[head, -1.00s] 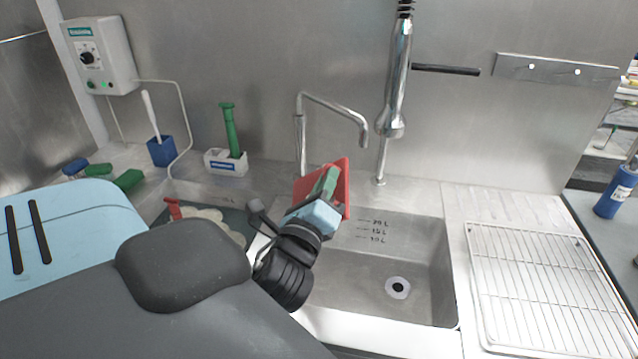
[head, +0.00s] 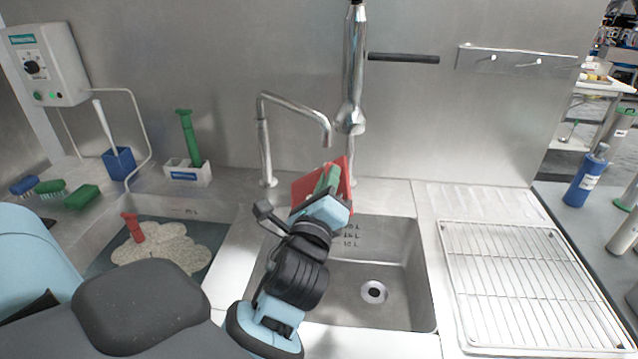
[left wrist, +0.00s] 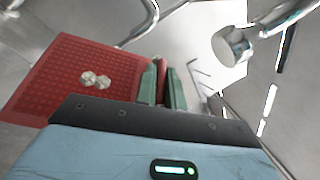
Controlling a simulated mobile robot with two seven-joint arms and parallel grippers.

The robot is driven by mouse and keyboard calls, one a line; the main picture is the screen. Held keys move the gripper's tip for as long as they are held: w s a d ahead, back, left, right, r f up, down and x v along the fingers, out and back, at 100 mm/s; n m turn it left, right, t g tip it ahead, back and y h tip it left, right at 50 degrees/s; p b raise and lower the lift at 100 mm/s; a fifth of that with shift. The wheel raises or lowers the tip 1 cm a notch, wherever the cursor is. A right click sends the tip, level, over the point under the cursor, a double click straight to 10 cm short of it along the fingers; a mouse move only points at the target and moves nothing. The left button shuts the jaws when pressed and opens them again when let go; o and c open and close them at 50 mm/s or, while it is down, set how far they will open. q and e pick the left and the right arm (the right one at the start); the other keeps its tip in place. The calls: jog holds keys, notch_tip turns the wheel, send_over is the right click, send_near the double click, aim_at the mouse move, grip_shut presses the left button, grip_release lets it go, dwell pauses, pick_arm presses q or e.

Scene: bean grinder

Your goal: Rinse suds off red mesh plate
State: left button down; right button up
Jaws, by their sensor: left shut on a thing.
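The red mesh plate (head: 307,186) is held tilted over the back left of the right-hand sink basin, just below the tip of the curved tap (head: 296,103). My left gripper (head: 330,181) is shut on the plate's edge and hides part of it. In the left wrist view the plate (left wrist: 62,72) shows its perforated face, with a small whitish clump of suds (left wrist: 95,80) on it. The green fingers (left wrist: 162,85) grip its edge. No water shows from the tap. My right gripper is not in view.
The sink basin (head: 405,285) is empty with a drain. A left basin holds foam (head: 165,247) and a red-handled item (head: 133,228). A spray hose (head: 351,80) hangs behind. A wire rack (head: 530,285) lies right. Brushes (head: 82,197) and a blue cup (head: 119,163) stand left.

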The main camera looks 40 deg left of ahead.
aim_at(345, 170)
pick_arm(q)
jog(key=shift+w+d+f, duration=0.1)
jog(key=shift+w+d, duration=0.2)
jog(key=shift+w, duration=0.45)
jog(key=shift+w+d+f, duration=0.1)
jog(key=shift+w+d, duration=0.2)
jog(key=shift+w, duration=0.45)
